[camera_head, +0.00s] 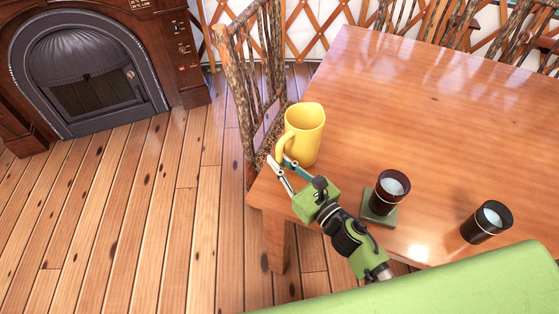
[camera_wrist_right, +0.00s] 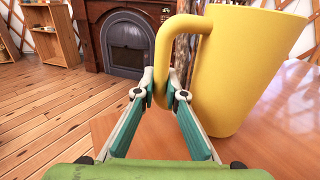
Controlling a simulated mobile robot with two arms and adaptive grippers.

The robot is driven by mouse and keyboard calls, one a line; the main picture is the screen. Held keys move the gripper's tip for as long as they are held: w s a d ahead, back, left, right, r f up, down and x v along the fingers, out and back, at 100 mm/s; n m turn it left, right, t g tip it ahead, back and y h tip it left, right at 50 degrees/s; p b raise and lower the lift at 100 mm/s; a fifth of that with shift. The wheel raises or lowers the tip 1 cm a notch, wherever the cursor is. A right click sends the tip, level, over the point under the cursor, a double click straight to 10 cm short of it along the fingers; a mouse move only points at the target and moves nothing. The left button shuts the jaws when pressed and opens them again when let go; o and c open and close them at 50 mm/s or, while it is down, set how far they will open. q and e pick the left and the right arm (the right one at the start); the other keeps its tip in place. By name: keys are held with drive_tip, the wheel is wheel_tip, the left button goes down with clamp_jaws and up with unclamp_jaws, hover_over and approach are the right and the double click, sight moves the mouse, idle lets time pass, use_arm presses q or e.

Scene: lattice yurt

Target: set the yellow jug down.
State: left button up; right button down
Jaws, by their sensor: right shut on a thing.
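The yellow jug (camera_head: 305,134) is upright at the left corner of the wooden table (camera_head: 440,110) in the head view. It also fills the upper right of the right wrist view (camera_wrist_right: 238,65). My right gripper (camera_head: 283,166) is shut on the jug's handle, and in the wrist view its fingertips (camera_wrist_right: 166,88) lie on either side of the handle's lower part. The jug's base is low over the tabletop near the edge; I cannot tell whether it touches. My left gripper is not in view.
A dark cup (camera_head: 391,187) stands on a green coaster (camera_head: 378,219) right of my right gripper. Another dark cup (camera_head: 487,222) stands farther right. A twig-backed chair (camera_head: 236,70) is close beside the table's left end. The far tabletop is clear. A fireplace (camera_head: 85,75) stands at the left.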

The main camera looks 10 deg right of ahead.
drive_tip(key=shift+f+b, duration=0.3)
drive_tip(key=shift+b, duration=0.1)
drive_tip(key=c, duration=2)
unclamp_jaws()
drive_tip(key=v, duration=1.2)
